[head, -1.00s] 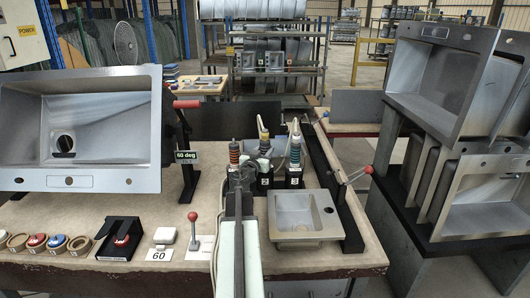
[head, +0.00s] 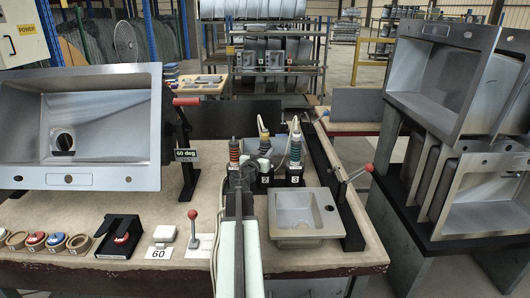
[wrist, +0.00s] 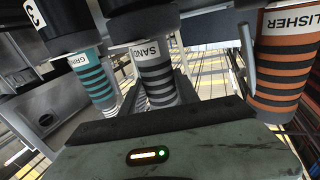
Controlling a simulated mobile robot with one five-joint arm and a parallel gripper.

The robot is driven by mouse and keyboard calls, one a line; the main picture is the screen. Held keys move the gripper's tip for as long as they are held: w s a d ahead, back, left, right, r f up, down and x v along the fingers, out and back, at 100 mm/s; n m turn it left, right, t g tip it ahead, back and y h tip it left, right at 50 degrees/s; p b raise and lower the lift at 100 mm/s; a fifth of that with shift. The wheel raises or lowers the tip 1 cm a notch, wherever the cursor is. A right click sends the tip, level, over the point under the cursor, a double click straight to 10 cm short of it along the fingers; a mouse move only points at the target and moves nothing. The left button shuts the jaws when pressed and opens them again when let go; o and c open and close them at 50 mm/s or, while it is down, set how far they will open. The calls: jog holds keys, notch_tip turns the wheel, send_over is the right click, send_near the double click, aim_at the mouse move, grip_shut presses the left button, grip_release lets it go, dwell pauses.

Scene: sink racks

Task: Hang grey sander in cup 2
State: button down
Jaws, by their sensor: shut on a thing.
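The grey sander (head: 264,143) stands upright in the head view between the orange polisher (head: 235,152) and the teal grinder (head: 295,152). Its black end is at cup 2 (head: 264,181); I cannot tell whether it is fully seated. In the wrist view the grey-banded sander (wrist: 154,75), labelled "SAND", is centred beyond my gripper (wrist: 160,125), and the dark pad hides its far end. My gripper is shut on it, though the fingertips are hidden. The grinder (wrist: 97,78) and polisher (wrist: 282,65) flank it in the wrist view.
A small sink (head: 296,214) lies right of my arm. A large tilted sink (head: 80,125) stands at left. A red-knobbed lever (head: 193,216) and several rings (head: 35,241) are on the front of the bench. Sinks (head: 455,80) are racked at right.

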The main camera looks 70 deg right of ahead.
jog(key=shift+f, duration=0.3)
jog(key=c, duration=0.8)
grip_release()
jog(key=shift+r, duration=0.1)
jog(key=shift+c, duration=0.2)
jog(key=a, duration=0.8)
